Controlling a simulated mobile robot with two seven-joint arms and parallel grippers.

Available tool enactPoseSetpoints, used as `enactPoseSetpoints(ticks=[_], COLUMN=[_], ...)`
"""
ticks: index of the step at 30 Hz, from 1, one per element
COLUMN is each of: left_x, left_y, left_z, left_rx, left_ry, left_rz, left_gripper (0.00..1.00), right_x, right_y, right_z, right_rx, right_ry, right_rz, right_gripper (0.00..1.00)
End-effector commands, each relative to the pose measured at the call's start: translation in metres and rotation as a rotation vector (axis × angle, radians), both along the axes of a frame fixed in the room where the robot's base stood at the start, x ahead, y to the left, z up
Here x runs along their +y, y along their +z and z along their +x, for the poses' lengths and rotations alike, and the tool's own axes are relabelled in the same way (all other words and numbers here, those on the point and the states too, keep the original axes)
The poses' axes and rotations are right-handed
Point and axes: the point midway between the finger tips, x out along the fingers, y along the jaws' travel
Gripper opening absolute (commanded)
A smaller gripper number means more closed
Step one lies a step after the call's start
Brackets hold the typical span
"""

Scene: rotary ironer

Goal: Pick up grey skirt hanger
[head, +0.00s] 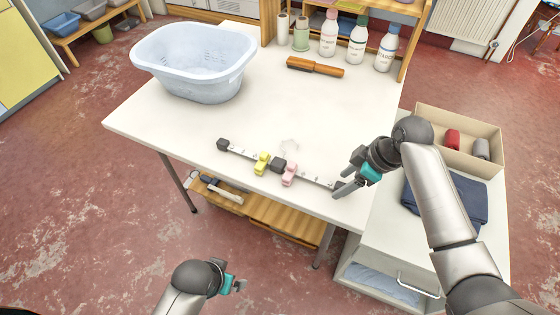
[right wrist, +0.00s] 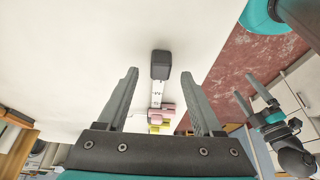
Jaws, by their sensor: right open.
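The grey skirt hanger (head: 245,153) lies along the table's front edge: a pale bar with dark grey blocks at its left end and middle. A yellow clip (head: 262,163) and a pink clip (head: 289,175) sit on it. My right gripper (head: 348,175) is open at the hanger's right end, which its fingers partly cover. In the right wrist view, the hanger's dark end block (right wrist: 161,65) shows between and beyond the open fingers (right wrist: 160,75). I cannot tell if they touch it. My left gripper (head: 230,276) is open and empty, low in front of the table.
A pale blue basin (head: 195,60) stands at the table's back left. On the right are a cardboard box (head: 460,135) and folded dark cloth (head: 468,198). The table's middle is clear.

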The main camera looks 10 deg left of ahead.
Motion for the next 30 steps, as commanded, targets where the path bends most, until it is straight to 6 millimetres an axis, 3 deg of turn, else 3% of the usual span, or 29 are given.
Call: enactPoseSetpoints(ticks=[4, 11, 27, 30], left_x=[0.0, 0.0, 0.0, 0.0], left_y=[0.0, 0.0, 0.0, 0.0], left_z=[0.0, 0.0, 0.0, 0.0], left_rx=[0.0, 0.0, 0.0, 0.0], left_ry=[0.0, 0.0, 0.0, 0.0], left_rz=[0.0, 0.0, 0.0, 0.0], left_gripper=[0.98, 0.98, 0.98, 0.98], right_x=[0.0043, 0.0043, 0.0039, 0.0039], right_y=[-0.0101, -0.0109, -0.0106, -0.0106], right_z=[0.0009, 0.0012, 0.0012, 0.0012], right_rx=[0.001, 0.0, 0.0, -0.001], right_ry=[0.001, 0.001, 0.0, 0.0], right_rz=[0.0, 0.0, 0.0, 0.0], right_gripper=[0.68, 0.68, 0.07, 0.0])
